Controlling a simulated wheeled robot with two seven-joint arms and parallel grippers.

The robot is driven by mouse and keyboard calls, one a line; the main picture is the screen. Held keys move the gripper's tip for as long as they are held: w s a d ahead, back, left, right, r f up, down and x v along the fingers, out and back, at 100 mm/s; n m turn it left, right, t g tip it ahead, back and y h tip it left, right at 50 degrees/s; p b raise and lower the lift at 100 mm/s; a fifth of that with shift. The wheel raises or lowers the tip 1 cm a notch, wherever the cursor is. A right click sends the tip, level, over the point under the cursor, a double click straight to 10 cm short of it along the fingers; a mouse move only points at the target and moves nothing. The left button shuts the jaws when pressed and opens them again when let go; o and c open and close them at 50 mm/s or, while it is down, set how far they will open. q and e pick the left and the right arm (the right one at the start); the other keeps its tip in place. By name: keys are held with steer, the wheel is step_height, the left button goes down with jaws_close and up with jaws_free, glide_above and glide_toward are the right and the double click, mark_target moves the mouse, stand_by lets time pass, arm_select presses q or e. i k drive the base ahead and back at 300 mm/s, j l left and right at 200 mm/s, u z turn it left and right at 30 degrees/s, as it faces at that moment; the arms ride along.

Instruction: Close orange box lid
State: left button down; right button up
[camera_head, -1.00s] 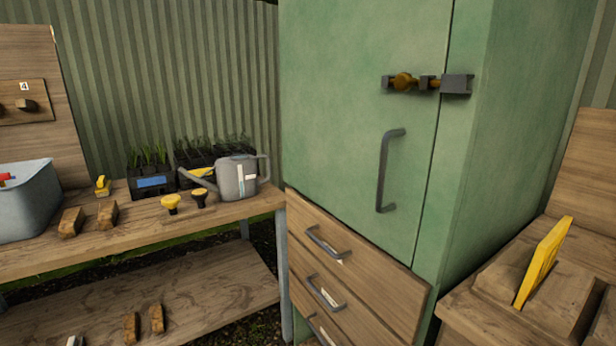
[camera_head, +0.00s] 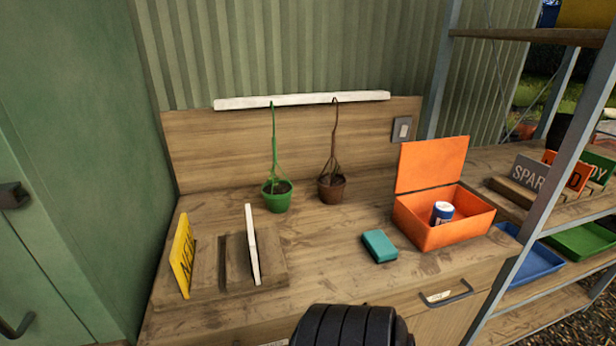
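The orange box (camera_head: 432,235) stands on the right part of the wooden workbench. Its lid (camera_head: 432,164) is open and stands up at the back edge, leaning slightly backward. A small white and blue tube or can (camera_head: 442,212) is inside the box. A black ribbed part of my own arm shows at the bottom middle, in front of the bench. Neither gripper's fingers show.
A teal block (camera_head: 379,246) lies left of the box. A green pot (camera_head: 277,196) and a brown pot (camera_head: 331,188) with hanging cords stand at the back. A wooden holder (camera_head: 215,275) with upright plates is at left. A metal shelf post (camera_head: 545,190) rises at right.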

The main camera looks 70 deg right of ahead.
mark_target(422, 164)
steer(key=z, duration=3.25)
steer(key=k+l, duration=0.4)
steer(key=l, duration=0.1)
